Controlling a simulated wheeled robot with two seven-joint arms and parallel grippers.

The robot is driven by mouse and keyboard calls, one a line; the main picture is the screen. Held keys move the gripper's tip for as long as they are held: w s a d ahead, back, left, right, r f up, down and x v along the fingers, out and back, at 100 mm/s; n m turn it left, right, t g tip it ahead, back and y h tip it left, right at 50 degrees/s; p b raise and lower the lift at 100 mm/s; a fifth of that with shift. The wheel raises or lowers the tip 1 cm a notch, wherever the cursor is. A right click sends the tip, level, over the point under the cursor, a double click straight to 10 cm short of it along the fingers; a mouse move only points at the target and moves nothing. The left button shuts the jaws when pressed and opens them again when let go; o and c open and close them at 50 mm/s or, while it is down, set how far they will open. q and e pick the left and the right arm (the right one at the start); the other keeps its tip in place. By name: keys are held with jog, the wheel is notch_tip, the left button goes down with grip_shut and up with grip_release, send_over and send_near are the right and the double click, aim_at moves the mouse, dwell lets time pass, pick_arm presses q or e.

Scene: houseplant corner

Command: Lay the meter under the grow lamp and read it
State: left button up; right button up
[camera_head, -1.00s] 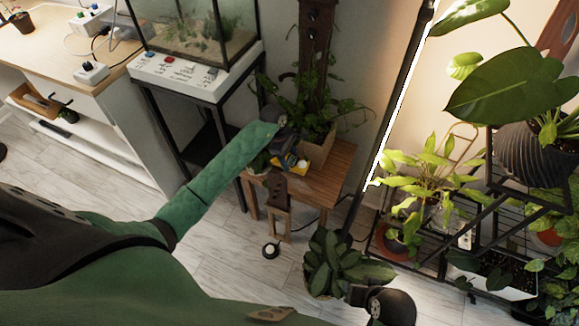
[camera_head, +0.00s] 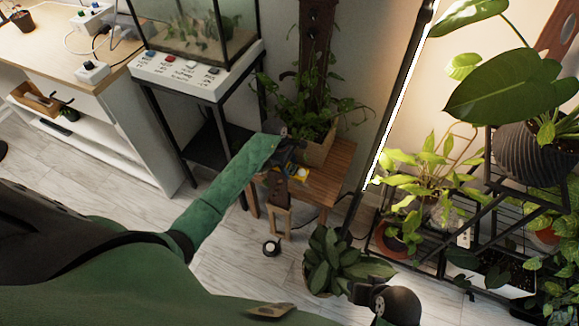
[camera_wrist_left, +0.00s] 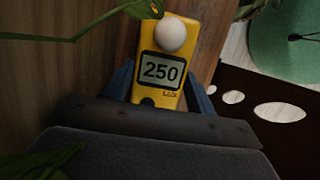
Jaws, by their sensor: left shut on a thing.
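The yellow meter (camera_wrist_left: 178,60) shows in the left wrist view with a white dome at its top and "250" on its grey display. My left gripper (camera_wrist_left: 160,92) is shut on it, with blue fingers at its two sides. In the head view the meter (camera_head: 301,176) is small and partly hidden, over the wooden stool (camera_head: 335,170). My left gripper (camera_head: 284,163) is there too. I cannot tell whether the meter touches the stool top. The grow lamp (camera_head: 401,112) is a lit, slanting bar right of the stool. My right gripper's jaws cannot be made out.
A potted plant (camera_head: 300,107) stands at the stool's back, its leaves hanging near my left gripper. Another leafy plant (camera_head: 340,262) stands on the floor in front. A plant rack (camera_head: 480,215) fills the right. A glass tank (camera_head: 195,30) stands behind left.

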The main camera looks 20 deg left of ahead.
pick_arm(q)
jog(key=shift+f, duration=0.1)
pick_arm(e)
jog(key=shift+a+f, duration=0.1)
jog(key=shift+f, duration=0.05)
pick_arm(q)
jog(key=o, duration=1.1)
pick_arm(e)
jog(key=shift+w+a+f, duration=0.1)
jog(key=shift+w+f, duration=0.05)
pick_arm(q)
jog(key=shift+a+r, duration=0.1)
jog(key=shift+r, duration=0.2)
jog(key=shift+b+v, duration=0.6)
jog(key=shift+v, duration=5.15)
pick_arm(e)
jog(key=shift+w+a+f, duration=0.1)
jog(key=shift+a+f, duration=0.7)
jog(key=shift+f, duration=0.2)
